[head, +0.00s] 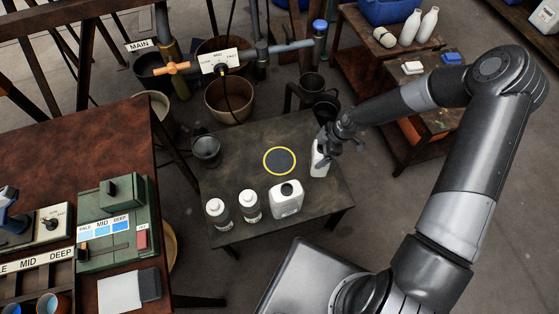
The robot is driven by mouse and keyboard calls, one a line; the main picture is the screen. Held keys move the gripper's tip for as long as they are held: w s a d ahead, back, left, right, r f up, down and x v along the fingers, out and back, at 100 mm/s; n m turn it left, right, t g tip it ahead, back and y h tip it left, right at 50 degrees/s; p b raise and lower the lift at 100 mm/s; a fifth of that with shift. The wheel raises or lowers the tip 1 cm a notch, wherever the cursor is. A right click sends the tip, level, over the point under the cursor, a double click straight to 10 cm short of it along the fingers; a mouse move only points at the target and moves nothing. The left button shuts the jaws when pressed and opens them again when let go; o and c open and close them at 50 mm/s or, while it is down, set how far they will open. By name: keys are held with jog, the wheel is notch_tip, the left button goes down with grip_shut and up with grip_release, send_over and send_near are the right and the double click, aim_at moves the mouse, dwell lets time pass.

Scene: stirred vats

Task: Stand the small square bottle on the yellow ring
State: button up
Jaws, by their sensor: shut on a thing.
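The yellow ring (265,162) encircles a dark grey disc on the low dark table, and nothing stands on it. My gripper (322,150) is at the right side of that table, to the right of the ring. It is shut on a white bottle (319,162), upright and partly hidden by the fingers. I cannot tell whether the bottle's base touches the table.
The low table (230,180) also holds a dark cup (206,148) at its left edge. Dark jugs (326,107) stand behind it. A rust-brown bench with a green box (112,215) is at left. Bare tabletop surrounds the ring.

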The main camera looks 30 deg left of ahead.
jog(key=w+a+r+n+g, duration=0.1)
jog(key=w+a+r+n, duration=0.15)
jog(key=a, duration=0.25)
jog(key=s+a+f+n, duration=0.1)
jog(key=s+a+f, duration=0.2)
jog(key=a+f, duration=0.7)
jog(key=shift+s+a+f+h, duration=0.2)
jog(key=shift+a+f+h, duration=0.2)
jog(key=shift+a, duration=0.25)
jog(key=o, duration=1.1)
jog(key=shift+o, duration=0.2)
jog(key=v, duration=1.2)
jog(key=shift+w+r, duration=0.1)
